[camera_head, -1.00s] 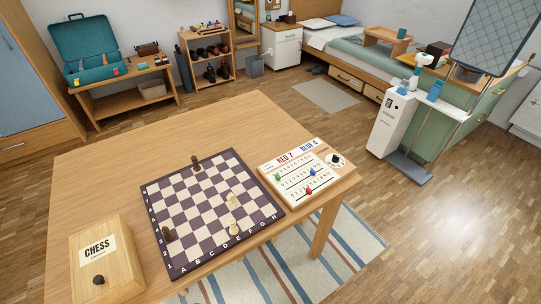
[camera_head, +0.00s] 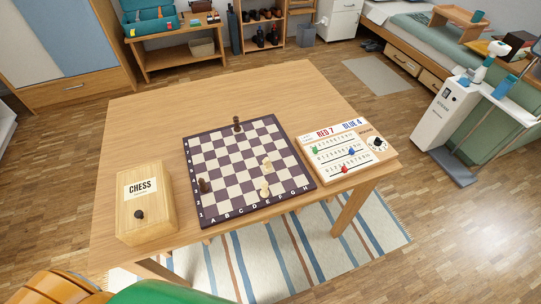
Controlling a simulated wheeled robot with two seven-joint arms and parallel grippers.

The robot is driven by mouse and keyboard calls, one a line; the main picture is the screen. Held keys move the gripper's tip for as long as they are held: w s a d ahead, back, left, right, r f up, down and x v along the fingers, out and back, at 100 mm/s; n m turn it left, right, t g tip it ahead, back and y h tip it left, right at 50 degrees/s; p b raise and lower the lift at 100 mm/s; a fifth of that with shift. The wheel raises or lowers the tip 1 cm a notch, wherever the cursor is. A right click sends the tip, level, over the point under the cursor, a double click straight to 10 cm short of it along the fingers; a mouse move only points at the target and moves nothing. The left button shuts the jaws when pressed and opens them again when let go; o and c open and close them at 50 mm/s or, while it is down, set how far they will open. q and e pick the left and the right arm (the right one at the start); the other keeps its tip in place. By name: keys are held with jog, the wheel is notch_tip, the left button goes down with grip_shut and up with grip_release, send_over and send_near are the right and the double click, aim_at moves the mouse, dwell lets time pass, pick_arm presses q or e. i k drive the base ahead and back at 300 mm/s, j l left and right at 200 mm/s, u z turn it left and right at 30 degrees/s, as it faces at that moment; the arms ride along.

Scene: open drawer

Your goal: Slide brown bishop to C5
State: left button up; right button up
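The chessboard (camera_head: 187,150) lies on the wooden table, its letters A to H along the near edge. A short dark brown piece (camera_head: 204,185) stands on the A file at the left edge, around the third row. It looks like the bishop, but its shape is small. A taller dark brown piece (camera_head: 237,123) stands at the far edge, near the middle. Two cream pieces stand on the right half, one (camera_head: 267,162) behind the other (camera_head: 265,189). Neither of my grippers is in view.
A wooden CHESS box (camera_head: 146,203) with a dark knob stands left of the board. A score board (camera_head: 330,157) with coloured sliders lies right of it. The table (camera_head: 150,115) is clear behind and left of the board. A green rounded shape (camera_head: 165,292) shows at the bottom edge.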

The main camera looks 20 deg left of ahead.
aim_at(204, 188)
jog(key=j+u, duration=0.1)
jog(key=u, duration=1.05)
jog(key=l, duration=0.6)
jog(key=u, duration=0.05)
